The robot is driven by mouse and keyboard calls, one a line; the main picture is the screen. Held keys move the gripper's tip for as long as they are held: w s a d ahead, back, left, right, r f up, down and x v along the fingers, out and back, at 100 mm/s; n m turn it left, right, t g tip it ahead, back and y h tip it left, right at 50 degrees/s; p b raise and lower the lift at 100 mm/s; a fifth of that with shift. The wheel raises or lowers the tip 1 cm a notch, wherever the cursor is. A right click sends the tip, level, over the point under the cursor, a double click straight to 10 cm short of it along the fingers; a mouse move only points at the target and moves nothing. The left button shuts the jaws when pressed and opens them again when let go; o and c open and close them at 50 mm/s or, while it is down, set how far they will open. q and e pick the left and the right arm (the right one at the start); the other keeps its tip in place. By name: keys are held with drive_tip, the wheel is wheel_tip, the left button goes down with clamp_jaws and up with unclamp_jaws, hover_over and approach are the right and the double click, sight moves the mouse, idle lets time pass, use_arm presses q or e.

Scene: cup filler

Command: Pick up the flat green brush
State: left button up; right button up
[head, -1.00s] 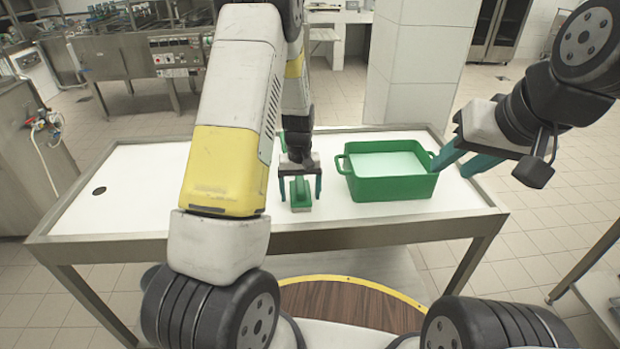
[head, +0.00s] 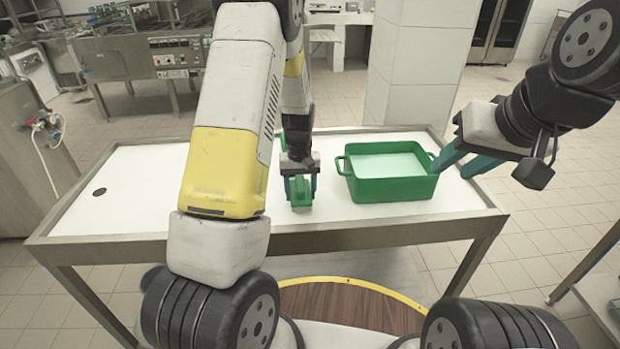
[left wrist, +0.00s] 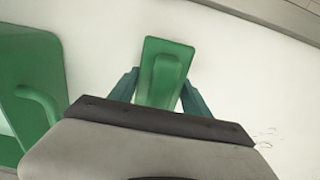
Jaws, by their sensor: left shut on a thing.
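The flat green brush (head: 301,192) is on the white table top, left of the green container. In the left wrist view the brush (left wrist: 167,62) shows its flat green back with a raised handle. My left gripper (head: 300,188) is over the brush and shut on it, with a teal finger on each side. In the left wrist view the fingers of my left gripper (left wrist: 160,95) sit at both sides of the handle. My right gripper (head: 464,162) is open and empty, near the right edge of the container.
The green container (head: 392,190) with handles and a pale content stands on the table right of the brush.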

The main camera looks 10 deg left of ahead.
sight(299, 184)
use_arm(q)
drive_tip(key=r, duration=0.1)
drive_tip(key=s+r, duration=0.1)
drive_tip(key=r, duration=0.1)
drive_tip(key=shift+a, duration=0.1)
drive_tip(key=s+a+r, duration=0.1)
drive_tip(key=s+a, duration=0.1)
drive_tip(key=s, duration=1.3)
drive_tip(key=shift+a, duration=0.15)
drive_tip(key=shift+w+r, duration=0.1)
drive_tip(key=o, duration=0.7)
drive_tip(key=c, duration=0.4)
